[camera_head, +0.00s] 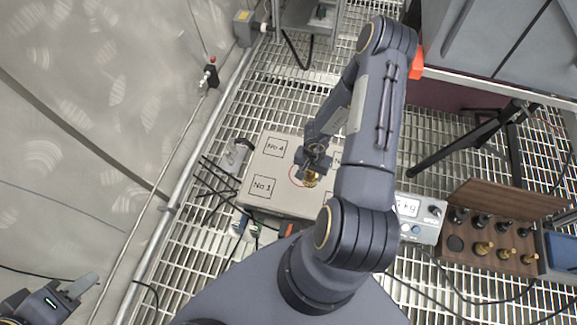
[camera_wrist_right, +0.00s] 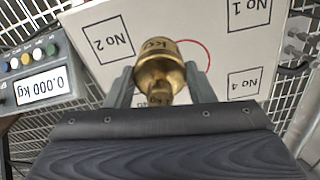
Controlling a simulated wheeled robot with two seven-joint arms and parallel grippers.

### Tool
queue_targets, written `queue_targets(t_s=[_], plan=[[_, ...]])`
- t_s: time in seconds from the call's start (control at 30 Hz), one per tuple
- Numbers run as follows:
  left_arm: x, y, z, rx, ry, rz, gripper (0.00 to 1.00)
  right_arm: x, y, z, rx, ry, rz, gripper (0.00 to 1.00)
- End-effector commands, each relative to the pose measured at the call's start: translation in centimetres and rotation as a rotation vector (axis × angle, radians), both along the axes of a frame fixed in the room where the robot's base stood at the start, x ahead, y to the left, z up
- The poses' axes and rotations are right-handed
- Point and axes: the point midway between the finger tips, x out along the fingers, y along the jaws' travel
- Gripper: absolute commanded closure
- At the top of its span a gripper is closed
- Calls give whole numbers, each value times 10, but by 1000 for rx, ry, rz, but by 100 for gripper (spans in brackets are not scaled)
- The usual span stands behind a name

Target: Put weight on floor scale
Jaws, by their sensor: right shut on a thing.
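A brass weight (camera_wrist_right: 158,75) is between the fingers of my right gripper (camera_wrist_right: 160,88), which is shut on it. In the head view the weight (camera_head: 310,178) shows just below the right gripper (camera_head: 313,165), over the floor scale. The floor scale (camera_head: 285,205) is a pale square plate with numbered boxes and a red circle at its middle. In the wrist view the weight covers part of the circle on the scale plate (camera_wrist_right: 210,20); whether it touches the plate I cannot tell. My left gripper (camera_head: 80,288) is at the lower left, away from the scale; its finger gap is unclear.
The scale display (camera_wrist_right: 42,87) reads 0.000 kg. The display box (camera_head: 420,217) stands right of the scale. A wooden rack (camera_head: 490,240) with several weights is at the right. Cables lie left of the scale on the grating floor. A metal rail (camera_head: 190,150) runs along the left wall.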

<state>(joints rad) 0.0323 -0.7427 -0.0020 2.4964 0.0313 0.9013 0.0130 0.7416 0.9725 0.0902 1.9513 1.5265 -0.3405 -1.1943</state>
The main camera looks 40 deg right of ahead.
Motion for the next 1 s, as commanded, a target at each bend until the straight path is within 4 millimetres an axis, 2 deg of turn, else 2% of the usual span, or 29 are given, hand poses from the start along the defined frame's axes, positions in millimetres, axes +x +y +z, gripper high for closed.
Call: queue_targets(t_s=[0.03, 0.3, 0.5, 0.7, 0.87, 1.0], plan=[[0, 0, -2, 0, 0, 0, 64, 12, -2, -6, 0, -4, -3, 100], [0, 0, -23, 0, 0, 0, 64, 69, -9, -34, 1, -5, -2, 100], [0, 0, -42, 0, 0, 0, 64, 96, -12, -67, 1, -2, 1, 100], [0, 0, -50, 0, 0, 0, 64, 112, -15, -82, 1, -3, 2, 100], [0, 0, -53, 0, 0, 0, 64, 116, -15, -87, 1, -3, 3, 100], [0, 0, -60, 0, 0, 0, 64, 120, -15, -102, 2, -1, 2, 100]])
